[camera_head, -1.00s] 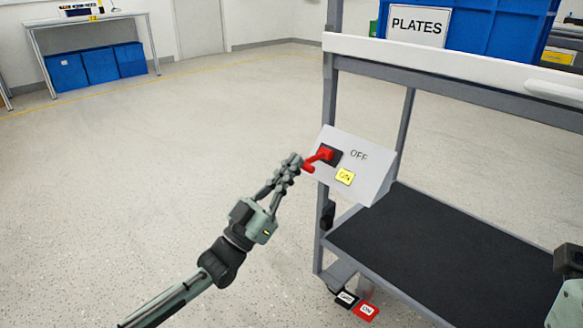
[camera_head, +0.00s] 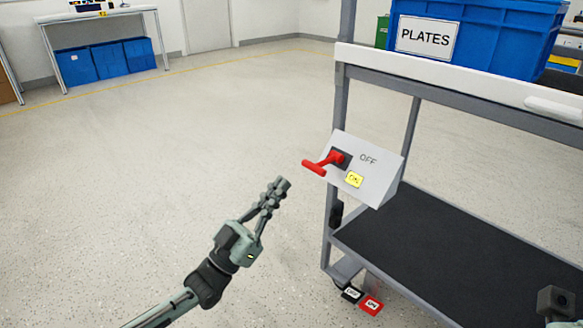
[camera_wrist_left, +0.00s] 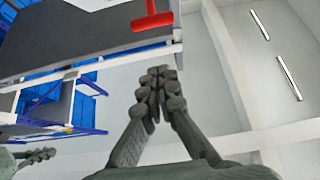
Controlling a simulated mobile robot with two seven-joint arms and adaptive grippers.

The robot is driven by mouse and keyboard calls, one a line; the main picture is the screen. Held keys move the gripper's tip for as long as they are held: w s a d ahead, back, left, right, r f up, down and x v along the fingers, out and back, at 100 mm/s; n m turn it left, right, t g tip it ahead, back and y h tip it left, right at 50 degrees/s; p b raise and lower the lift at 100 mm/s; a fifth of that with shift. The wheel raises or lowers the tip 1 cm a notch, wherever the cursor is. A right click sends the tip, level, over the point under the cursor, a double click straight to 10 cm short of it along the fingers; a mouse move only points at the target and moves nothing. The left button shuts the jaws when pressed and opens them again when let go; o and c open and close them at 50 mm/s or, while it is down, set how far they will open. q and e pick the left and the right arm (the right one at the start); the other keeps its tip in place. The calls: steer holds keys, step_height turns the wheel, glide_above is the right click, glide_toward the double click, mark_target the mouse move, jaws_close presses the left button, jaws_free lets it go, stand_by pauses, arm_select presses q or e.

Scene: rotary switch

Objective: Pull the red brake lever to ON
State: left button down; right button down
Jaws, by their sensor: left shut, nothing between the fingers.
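The red brake lever (camera_head: 322,164) has a T-shaped handle and sticks out to the left from a dark mount on a tilted light panel (camera_head: 378,187). The panel carries an OFF mark (camera_head: 368,160) and a yellow ON label (camera_head: 354,179). I cannot tell which mark the lever is set to. My left gripper (camera_head: 281,184) is shut and empty, below and left of the handle and apart from it. In the left wrist view the red lever (camera_wrist_left: 153,17) is at the top, beyond the closed fingertips (camera_wrist_left: 160,72). My right gripper (camera_wrist_left: 40,155) shows small at the lower left there.
The panel is on a grey cart with a dark lower shelf (camera_head: 440,235) and a blue PLATES bin (camera_head: 500,40) on top. Black and red pedals (camera_head: 370,305) sit near the floor. The floor (camera_head: 190,140) left of the cart is open.

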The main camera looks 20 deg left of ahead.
arm_select(q)
steer(key=shift+v, duration=1.15)
